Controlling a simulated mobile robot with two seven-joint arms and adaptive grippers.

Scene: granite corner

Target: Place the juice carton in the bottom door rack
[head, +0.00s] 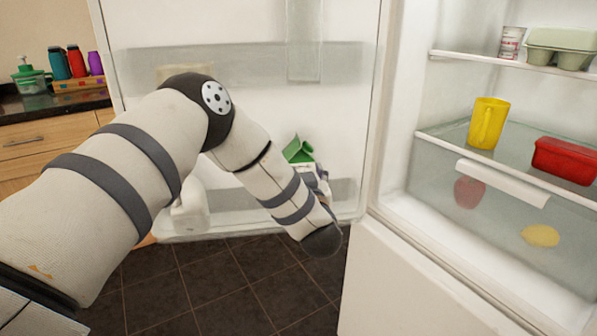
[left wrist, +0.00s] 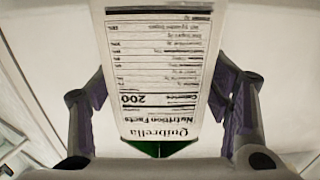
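The juice carton shows its green gabled top (head: 299,150) in the head view, beside the open fridge door and partly hidden by my left arm. In the left wrist view its white nutrition panel (left wrist: 165,75) fills the middle, with text upside down. My left gripper (left wrist: 163,75) has one finger on each side of the carton, the tips against its sides. The bottom door rack (head: 345,195) runs along the lower door. My arm hides the carton's base, so I cannot tell whether it touches the rack. My right gripper is not in view.
A white rounded object (head: 190,210) stands in the bottom rack's left part. The fridge's shelves on the right hold a yellow cup (head: 488,123), a red container (head: 566,160), an egg carton (head: 562,48) and a small tub (head: 511,43). A counter (head: 40,105) stands left of the door.

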